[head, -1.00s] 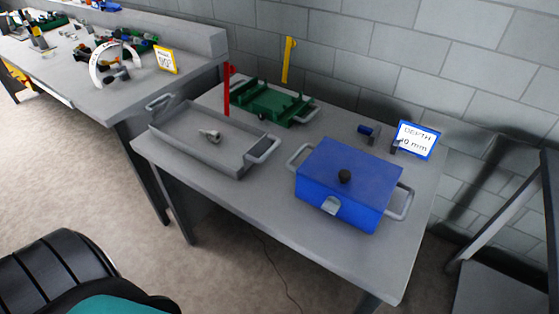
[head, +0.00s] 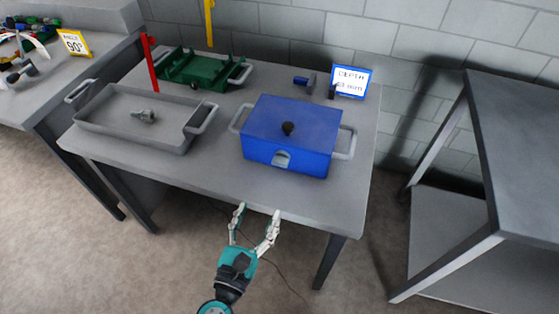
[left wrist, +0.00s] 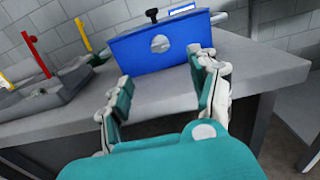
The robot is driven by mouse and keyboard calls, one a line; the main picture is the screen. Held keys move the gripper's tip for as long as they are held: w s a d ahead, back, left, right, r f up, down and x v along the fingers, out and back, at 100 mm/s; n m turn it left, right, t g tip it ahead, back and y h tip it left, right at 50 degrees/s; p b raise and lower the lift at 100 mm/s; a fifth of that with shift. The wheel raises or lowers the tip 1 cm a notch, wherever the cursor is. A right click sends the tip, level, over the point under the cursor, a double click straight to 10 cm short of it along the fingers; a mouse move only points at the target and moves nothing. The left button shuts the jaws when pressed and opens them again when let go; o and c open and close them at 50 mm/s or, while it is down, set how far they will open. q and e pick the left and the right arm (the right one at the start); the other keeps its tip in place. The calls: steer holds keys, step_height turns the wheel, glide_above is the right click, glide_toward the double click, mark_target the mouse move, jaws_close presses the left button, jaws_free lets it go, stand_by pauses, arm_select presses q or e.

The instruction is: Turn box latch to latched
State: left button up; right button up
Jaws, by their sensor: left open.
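A blue box (head: 293,132) with a closed lid, a black knob on top and grey side handles stands on the grey table. Its grey latch (head: 282,160) is on the front face, and it also shows as a pale round piece in the left wrist view (left wrist: 160,43). My left gripper (head: 259,209) is open and empty, in front of the table's front edge and short of the box. In the left wrist view its fingers (left wrist: 162,90) are spread below the box's front face. My right gripper is not in view.
A grey tray (head: 105,132) with a metal part inside stands left of the box. A green holder (head: 195,70), a red post (head: 150,62) and a depth sign (head: 350,82) are behind. Another table (head: 530,130) stands at right. The table front (head: 215,170) is clear.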

mark_target(279, 165)
arm_select(q)
steer(key=p+x, duration=0.2)
steer(key=x, duration=1.3)
steer(key=shift+f, duration=0.1)
steer(key=shift+w+d, duration=0.2)
steer(key=shift+w, duration=0.4)
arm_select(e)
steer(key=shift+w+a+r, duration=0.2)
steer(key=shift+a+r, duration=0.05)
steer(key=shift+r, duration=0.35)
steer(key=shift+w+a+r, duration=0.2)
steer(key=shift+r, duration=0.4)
arm_select(q)
steer(key=c, duration=1.2)
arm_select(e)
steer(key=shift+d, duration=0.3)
